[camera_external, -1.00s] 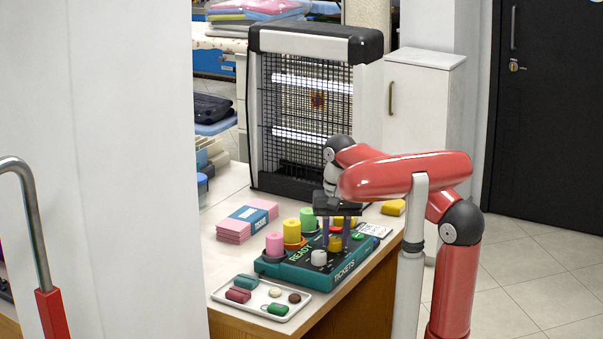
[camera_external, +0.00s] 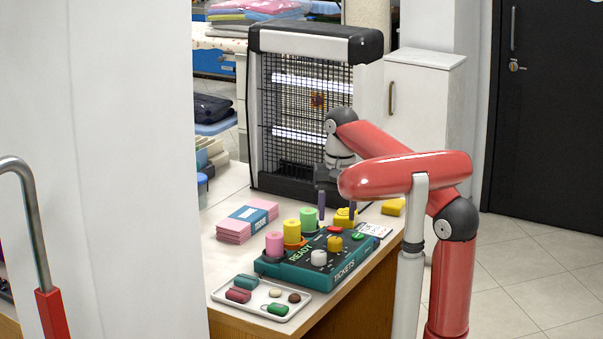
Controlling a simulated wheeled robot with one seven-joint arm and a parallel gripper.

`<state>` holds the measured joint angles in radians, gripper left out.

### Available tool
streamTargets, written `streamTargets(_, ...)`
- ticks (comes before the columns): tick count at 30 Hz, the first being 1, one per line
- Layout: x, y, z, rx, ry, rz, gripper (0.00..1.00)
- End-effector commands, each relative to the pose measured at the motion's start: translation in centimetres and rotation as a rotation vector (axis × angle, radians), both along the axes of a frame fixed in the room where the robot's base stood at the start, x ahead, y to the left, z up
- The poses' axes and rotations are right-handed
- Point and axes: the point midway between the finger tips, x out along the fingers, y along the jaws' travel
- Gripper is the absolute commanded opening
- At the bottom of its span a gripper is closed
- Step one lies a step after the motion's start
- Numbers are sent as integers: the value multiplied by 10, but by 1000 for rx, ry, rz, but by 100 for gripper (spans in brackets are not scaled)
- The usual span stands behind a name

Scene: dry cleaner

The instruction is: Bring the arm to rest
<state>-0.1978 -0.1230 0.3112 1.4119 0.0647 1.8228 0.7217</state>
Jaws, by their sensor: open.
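My red arm (camera_external: 405,175) reaches from the right over the counter. My gripper (camera_external: 337,207) hangs above the back of the teal ticket board (camera_external: 300,270), its two dark fingers apart with nothing seen between them. Part of the gripper is hidden behind my arm link. The board bears pink (camera_external: 274,245), yellow (camera_external: 292,231) and green (camera_external: 308,218) rolls on its left. White (camera_external: 318,258) and yellow (camera_external: 335,243) pieces and a red one (camera_external: 334,228) stand on it further right. A yellow block (camera_external: 345,218) is behind, near the right finger.
An insect-killer lamp (camera_external: 310,115) stands close behind my gripper. A white tray (camera_external: 243,303) with several small coloured pieces lies in front of the board. Pink and blue ticket packs (camera_external: 247,221) lie left. A white wall (camera_external: 130,170) blocks the left side. The right floor is clear.

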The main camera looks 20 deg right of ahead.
Motion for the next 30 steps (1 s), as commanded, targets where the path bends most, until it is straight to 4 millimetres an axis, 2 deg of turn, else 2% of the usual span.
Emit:
streamTargets(6,-1,0,13,0,0,0,52)
streamTargets(14,-1,0,13,0,1,1,52)
streamTargets(17,-9,0,10,17,-3,20,52)
streamTargets(20,-32,1,-2,66,-11,67,52)
streamTargets(22,-55,2,-15,128,-26,115,52)
streamTargets(27,-110,2,-58,323,-81,215,52)
streamTargets(30,-131,1,-80,424,-119,246,52)
